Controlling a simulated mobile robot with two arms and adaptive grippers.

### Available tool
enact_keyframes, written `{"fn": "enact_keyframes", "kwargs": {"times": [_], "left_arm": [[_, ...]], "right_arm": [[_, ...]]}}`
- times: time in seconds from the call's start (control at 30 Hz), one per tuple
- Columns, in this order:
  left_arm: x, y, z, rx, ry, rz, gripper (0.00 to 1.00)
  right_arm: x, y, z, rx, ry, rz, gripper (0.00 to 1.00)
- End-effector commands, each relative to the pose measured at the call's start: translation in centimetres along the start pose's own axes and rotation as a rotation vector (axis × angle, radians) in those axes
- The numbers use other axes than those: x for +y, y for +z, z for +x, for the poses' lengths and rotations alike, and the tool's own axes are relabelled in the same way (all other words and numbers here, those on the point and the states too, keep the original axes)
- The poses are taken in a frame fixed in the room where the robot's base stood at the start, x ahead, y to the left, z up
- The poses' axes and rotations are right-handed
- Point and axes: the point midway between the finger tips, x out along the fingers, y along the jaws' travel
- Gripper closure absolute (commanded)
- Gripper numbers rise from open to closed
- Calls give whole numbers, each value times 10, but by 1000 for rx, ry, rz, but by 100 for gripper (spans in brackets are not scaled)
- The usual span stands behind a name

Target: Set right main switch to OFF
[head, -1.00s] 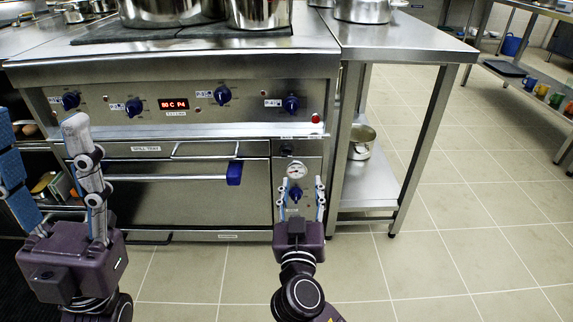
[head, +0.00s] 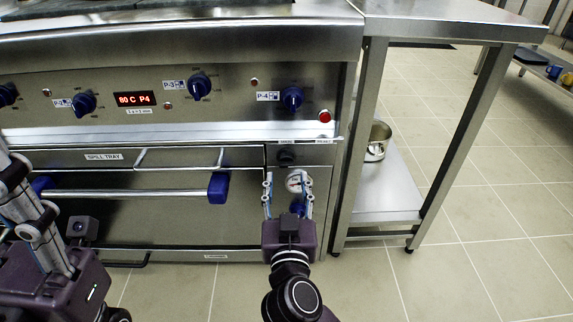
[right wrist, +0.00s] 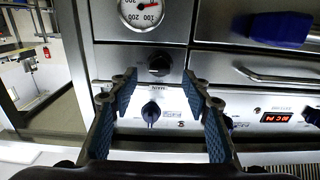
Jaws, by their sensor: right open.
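The right main switch looks to be the small black knob (head: 287,156) on the stove's right front panel, below the red lamp (head: 325,117). It also shows in the right wrist view (right wrist: 159,64), where the picture is upside down. Its pointer direction is too dark to tell. My right gripper (head: 289,181) is open and empty, facing the panel just below the knob in the head view. In the right wrist view its fingertips (right wrist: 160,76) appear either side of the knob; I see no contact. My left gripper (head: 28,215) is cut off at the left edge.
An oven handle (head: 130,193) sticks out left.

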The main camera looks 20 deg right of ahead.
Motion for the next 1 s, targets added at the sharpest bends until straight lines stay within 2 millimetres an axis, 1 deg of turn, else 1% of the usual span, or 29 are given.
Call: {"fn": "enact_keyframes", "kwargs": {"times": [0.03, 0.1, 0.3, 0.43, 0.7, 0.73, 0.77, 1.0], "left_arm": [[0, 0, -1, 5, 2, 1, 53], [0, 0, 0, 10, 4, 2, 53], [1, -2, 3, 27, 11, 4, 53], [2, -2, 5, 31, 14, 5, 53], [2, -2, 6, 32, 15, 5, 53], [2, -2, 6, 32, 15, 4, 53], [2, -2, 6, 32, 15, 4, 53], [2, -2, 6, 32, 15, 4, 53]], "right_arm": [[0, 0, 9, 5, 2, -1, 56], [0, 0, 21, 5, 2, -1, 56], [0, 0, 46, 3, 0, -1, 56], [0, 0, 54, 2, 1, 0, 56], [0, 0, 56, 0, 1, 0, 56], [0, 0, 56, 0, 1, 0, 57], [0, 0, 56, 0, 1, 0, 61], [0, 0, 56, 1, 1, 0, 87]]}}
